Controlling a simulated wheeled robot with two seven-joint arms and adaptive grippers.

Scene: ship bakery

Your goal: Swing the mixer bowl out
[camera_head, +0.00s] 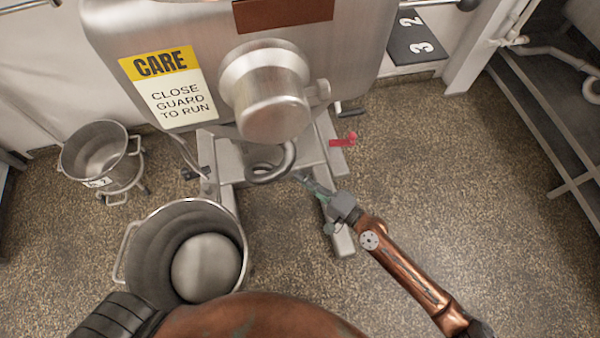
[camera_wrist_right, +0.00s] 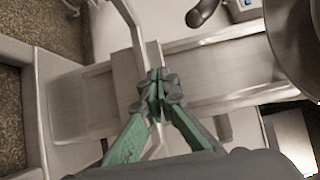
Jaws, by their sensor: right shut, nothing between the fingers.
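The mixer (camera_head: 270,95) stands at the top centre, with its curled dough hook (camera_head: 272,170) hanging below the head. A large steel bowl (camera_head: 137,240) with a pale rounded mass (camera_head: 206,268) inside is at the lower left, to the left of the hook and not under it. Whether an arm joins it to the mixer is hidden. My right gripper (camera_head: 308,182) is shut and empty, just right of the hook between the mixer's legs. In the right wrist view its green fingers (camera_wrist_right: 158,88) are together by a thin metal bar (camera_wrist_right: 133,28); contact is unclear.
A red handle (camera_head: 343,140) and a black handle (camera_head: 349,112) stick out on the mixer's right. A smaller bowl (camera_head: 128,163) on a wheeled stand is at the left. A metal rack (camera_head: 550,130) stands at the right. The speckled floor (camera_head: 420,190) between is clear.

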